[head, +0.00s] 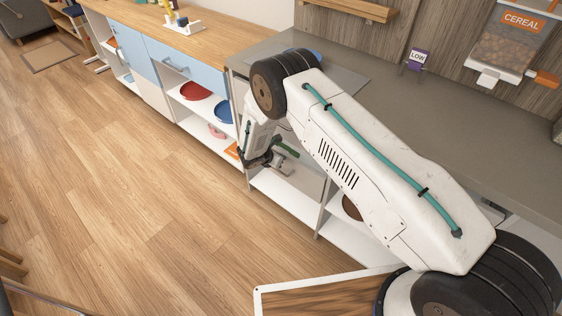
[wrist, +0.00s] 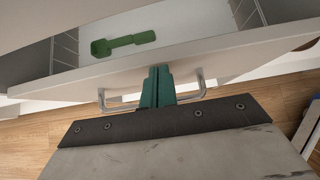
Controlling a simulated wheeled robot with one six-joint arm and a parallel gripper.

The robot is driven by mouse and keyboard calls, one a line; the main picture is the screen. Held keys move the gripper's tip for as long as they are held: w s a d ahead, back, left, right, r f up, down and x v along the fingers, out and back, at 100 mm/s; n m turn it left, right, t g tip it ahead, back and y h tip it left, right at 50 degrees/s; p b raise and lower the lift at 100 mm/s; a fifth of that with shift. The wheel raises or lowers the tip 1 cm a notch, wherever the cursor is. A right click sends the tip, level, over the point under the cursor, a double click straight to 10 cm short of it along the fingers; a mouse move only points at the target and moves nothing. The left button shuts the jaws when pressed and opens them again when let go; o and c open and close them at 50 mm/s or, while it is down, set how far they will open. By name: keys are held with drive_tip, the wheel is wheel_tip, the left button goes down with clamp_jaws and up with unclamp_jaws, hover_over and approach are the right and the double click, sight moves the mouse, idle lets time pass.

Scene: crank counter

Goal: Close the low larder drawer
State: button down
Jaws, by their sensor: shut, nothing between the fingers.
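The larder drawer shows in the wrist view as a white front panel (wrist: 240,62) with an open white interior and wire sides behind it. It stands open, and a green scoop (wrist: 125,44) lies inside. A grey bar handle (wrist: 202,88) is fixed to the front. My gripper (wrist: 158,70) is shut and empty, its green fingers at the drawer front between the handle's two ends. I cannot tell whether they touch the panel. In the head view my gripper is low beside the counter, and my arm hides most of the drawer area.
The grey counter (head: 420,120) runs along the right, with a cereal dispenser (head: 515,50) above it. Open shelves hold a red bowl (head: 195,91) and a blue bowl (head: 223,111). A wood-topped panel (head: 325,295) lies at the bottom. The wooden floor (head: 130,170) at left is clear.

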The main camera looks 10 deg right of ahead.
drive_tip(key=shift+w+d+r, duration=0.1)
drive_tip(key=shift+w+d, duration=0.35)
